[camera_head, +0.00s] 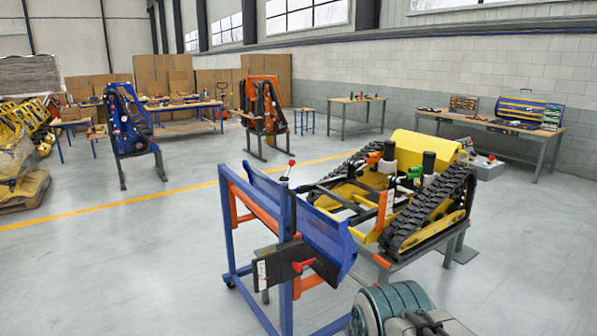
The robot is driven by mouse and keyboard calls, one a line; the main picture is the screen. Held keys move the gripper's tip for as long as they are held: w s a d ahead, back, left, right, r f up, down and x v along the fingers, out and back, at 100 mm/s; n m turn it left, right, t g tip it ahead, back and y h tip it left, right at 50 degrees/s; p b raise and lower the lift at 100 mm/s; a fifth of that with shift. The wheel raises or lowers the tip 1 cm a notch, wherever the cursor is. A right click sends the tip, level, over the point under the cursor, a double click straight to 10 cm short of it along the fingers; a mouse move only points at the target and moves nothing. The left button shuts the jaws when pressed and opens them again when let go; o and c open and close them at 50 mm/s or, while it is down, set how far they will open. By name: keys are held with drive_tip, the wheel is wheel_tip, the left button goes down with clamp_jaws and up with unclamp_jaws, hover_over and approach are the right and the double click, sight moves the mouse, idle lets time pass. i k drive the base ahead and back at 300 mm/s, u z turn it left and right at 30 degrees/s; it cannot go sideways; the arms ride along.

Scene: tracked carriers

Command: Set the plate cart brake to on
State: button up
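The plate cart (226,215) is a blue upright frame on castors, with orange crossbars, in the middle foreground. It bears a bent blue plate (325,235). A lever with a red ball tip (291,163) stands up at the cart's top. A black panel (275,266) with a white label and a red handle (304,265) is on the cart's near end. I cannot tell which of these is the brake, nor its setting. My gripper is not in view; a rounded teal and grey part at the bottom edge seems to be my arm, right of the cart.
A yellow tracked carrier (425,148) with black tracks sits on a grey stand (405,266) close behind and right of the cart. Blue (130,135) and orange (263,110) machines stand farther back. Workbenches line the walls. The floor left of the cart is clear.

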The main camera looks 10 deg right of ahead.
sight(292, 162)
drive_tip(key=u, duration=0.2)
drive_tip(key=k, duration=0.25)
drive_tip(key=z, duration=0.95)
drive_tip(key=i, duration=1.3)
drive_tip(key=u, duration=0.6)
drive_tip(key=i, duration=1.55)
drive_tip(key=u, duration=0.4)
